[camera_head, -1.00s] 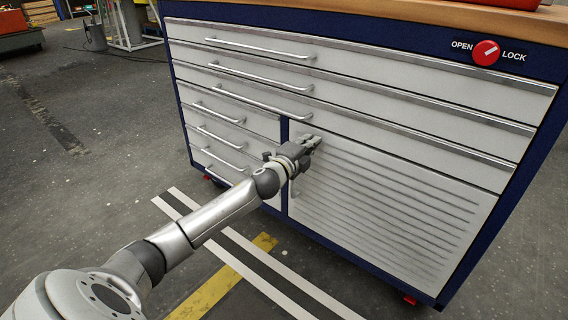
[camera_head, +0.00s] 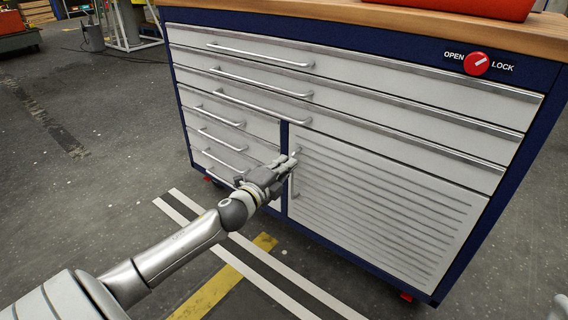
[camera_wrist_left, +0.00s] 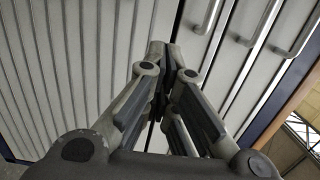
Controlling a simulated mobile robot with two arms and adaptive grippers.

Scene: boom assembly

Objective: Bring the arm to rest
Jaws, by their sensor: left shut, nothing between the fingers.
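My left gripper (camera_head: 285,163) is in the middle of the head view, in front of the tool cabinet (camera_head: 286,210). Its fingers are shut and hold nothing. They sit close to the left edge of the ribbed cabinet door (camera_head: 375,210), near the door's handle (camera_head: 295,180); I cannot tell whether they touch. In the left wrist view the gripper's fingertips (camera_wrist_left: 167,50) are together, with the drawer fronts behind them. My left arm reaches in from the lower left.
The cabinet's drawers (camera_head: 250,78) and door look closed. A red lock knob (camera_head: 476,64) is at its upper right. A red box (camera_head: 480,6) stands on the wooden top (camera_head: 400,20). The floor (camera_head: 90,200) to the left is clear.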

